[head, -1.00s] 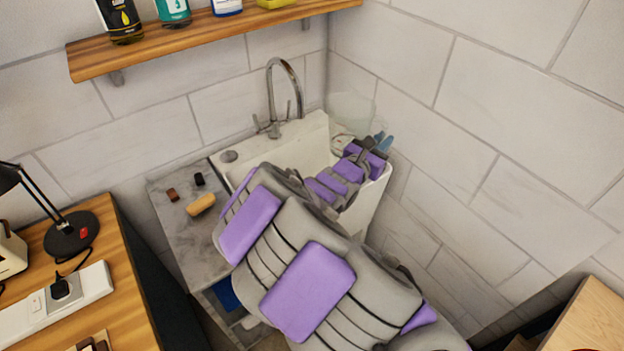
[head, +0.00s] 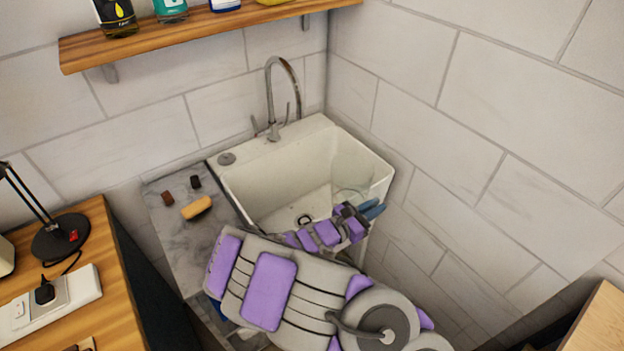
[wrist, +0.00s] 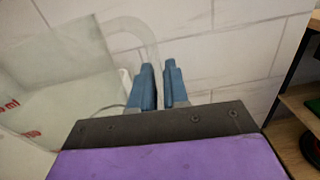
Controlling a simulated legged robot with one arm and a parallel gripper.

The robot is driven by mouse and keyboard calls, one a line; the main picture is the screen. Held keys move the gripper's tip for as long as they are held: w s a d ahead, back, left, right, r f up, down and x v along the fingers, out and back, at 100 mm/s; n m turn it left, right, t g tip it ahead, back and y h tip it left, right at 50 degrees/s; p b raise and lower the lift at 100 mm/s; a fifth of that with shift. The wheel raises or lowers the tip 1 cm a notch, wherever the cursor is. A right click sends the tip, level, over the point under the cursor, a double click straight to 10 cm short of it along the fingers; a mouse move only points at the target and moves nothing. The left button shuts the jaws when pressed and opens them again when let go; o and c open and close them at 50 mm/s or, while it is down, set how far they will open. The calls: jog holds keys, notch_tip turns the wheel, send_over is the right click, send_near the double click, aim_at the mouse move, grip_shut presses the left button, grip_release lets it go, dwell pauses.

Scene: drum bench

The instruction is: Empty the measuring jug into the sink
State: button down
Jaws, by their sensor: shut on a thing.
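The clear measuring jug (head: 352,172) is faint against the white sink (head: 265,200), in front of its right inner wall. It shows large at the left of the wrist view (wrist: 60,75), with red markings at the picture's edge. Its curved clear handle (wrist: 148,35) runs down to my fingers. My gripper (head: 374,210) is at the sink's front right, with blue fingers (wrist: 164,88) shut on the handle. I cannot make out liquid in the jug or its exact tilt. My arm hides part of the sink's front.
A chrome tap (head: 272,95) stands at the sink's back. A grey counter (head: 185,235) at the left holds a tan block (head: 197,208) and two small dark pieces. A wooden shelf (head: 200,32) with bottles hangs above. Tiled wall closes off the right.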

aim_at(365, 188)
jog(key=shift+r, duration=0.1)
jog(key=shift+a+r+n+p, duration=0.1)
jog(key=shift+r+n+p, duration=0.1)
jog(key=shift+n+p, duration=0.15)
jog(key=r+n+p, duration=0.1)
jog(key=p, duration=0.1)
jog(key=w+r+n+p, duration=0.1)
jog(key=r+p, duration=0.1)
jog(key=a+r+n+p, duration=0.1)
jog(key=p, duration=0.1)
jog(key=shift+w+a+r+n+t, duration=0.1)
jog(key=shift+w+r+n+t, duration=0.2)
jog(key=shift+r+n, duration=0.1)
jog(key=shift+w+a+r+n+p, duration=0.2)
jog(key=shift+w+a+n+p, duration=0.2)
jog(key=shift+n+p, duration=0.2)
jog(key=shift+w+a+r+n+t+p, duration=0.1)
jog(key=shift+w+a+r+n+p, duration=0.35)
jog(key=shift+w+a+n+p, duration=0.75)
jog(key=shift+w+a+r+n+t+p, duration=0.2)
jog(key=shift+w+r+n+p, duration=0.45)
jog(key=shift+n+p, duration=1)
jog(key=shift+w+a+r+n+p, duration=0.25)
jog(key=shift+w+a+n+p, duration=0.55)
jog(key=shift+w+n+p, duration=0.5)
jog(key=shift+a+r+n+p, duration=0.15)
jog(key=shift+n+p, duration=0.25)
jog(key=shift+p, duration=0.2)
